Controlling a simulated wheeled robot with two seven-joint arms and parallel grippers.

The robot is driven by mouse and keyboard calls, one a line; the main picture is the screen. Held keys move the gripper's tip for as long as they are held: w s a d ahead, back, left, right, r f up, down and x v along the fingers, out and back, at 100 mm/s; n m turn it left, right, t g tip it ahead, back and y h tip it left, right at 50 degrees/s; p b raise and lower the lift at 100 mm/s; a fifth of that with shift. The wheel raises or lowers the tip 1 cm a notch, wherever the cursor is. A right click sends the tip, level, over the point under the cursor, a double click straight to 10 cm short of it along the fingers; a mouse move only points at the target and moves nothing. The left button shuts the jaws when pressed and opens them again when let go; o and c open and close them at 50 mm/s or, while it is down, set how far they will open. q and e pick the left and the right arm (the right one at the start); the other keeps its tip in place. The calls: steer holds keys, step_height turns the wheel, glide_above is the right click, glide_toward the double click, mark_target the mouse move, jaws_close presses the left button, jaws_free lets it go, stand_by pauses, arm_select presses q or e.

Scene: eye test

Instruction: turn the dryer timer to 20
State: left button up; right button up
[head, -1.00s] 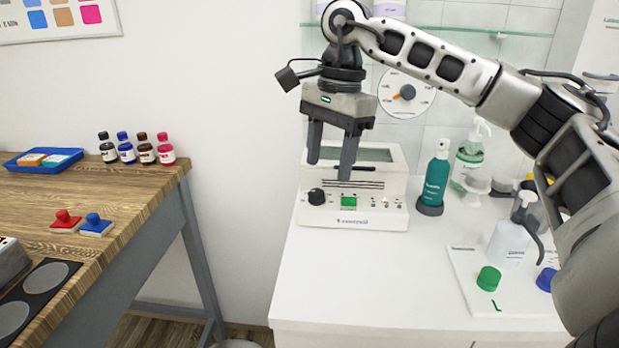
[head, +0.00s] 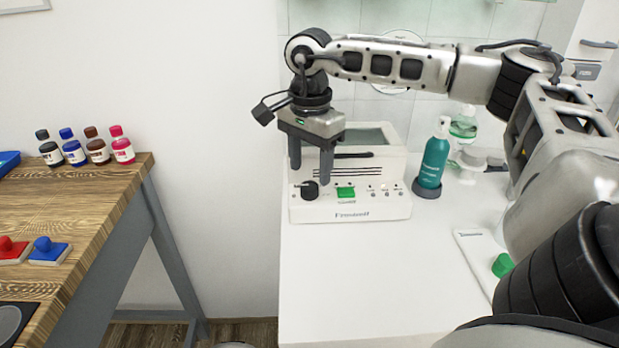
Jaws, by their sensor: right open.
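A white countertop machine, seemingly the dryer (head: 385,209), stands at the back left of the white counter. Its front panel has a black round knob (head: 309,191) at the left, a green patch (head: 346,193) beside it and several small marks to the right. I cannot read a timer number. My right gripper (head: 311,174) points down with its two dark fingers apart and nothing between them. My left gripper is not in view.
A teal bottle (head: 433,160) stands right of the machine, with a clear pump bottle (head: 463,130) behind. A green cap (head: 502,265) lies on a white board. The counter front is clear. A wooden table (head: 90,205) with small bottles and stamps stands left.

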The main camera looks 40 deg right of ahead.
mark_target(310, 185)
steer(key=shift+f, duration=1.85)
steer(key=c, duration=1)
steer(key=shift+o, duration=0.2)
